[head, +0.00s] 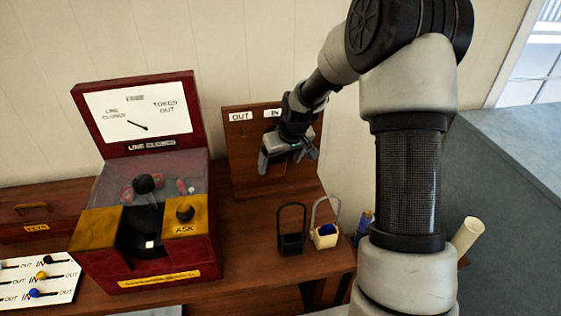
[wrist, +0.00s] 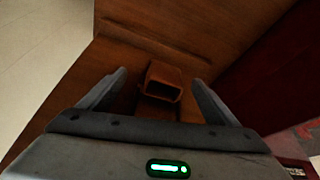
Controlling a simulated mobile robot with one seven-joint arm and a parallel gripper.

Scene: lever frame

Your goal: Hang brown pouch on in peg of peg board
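The wooden peg board (head: 240,165) stands upright at the back of the bench, with an OUT label (head: 241,116) and an IN label (head: 272,113) near its top. My gripper (head: 287,160) is in front of the board, below the labels, with its fingers spread. In the wrist view, the brown pouch (wrist: 163,80) shows as a small open box between the fingers of my gripper (wrist: 159,77), with a gap on each side. I cannot tell whether it hangs or stands. In the head view the pouch and the pegs cannot be made out; my gripper covers part of the board.
A black pouch (head: 291,242) and a cream pouch (head: 326,238) with something blue inside stand at the bench's front right. A red lever machine (head: 147,190) is left of the board. A white lever panel (head: 40,279) is at the far left. Bare bench lies before the board.

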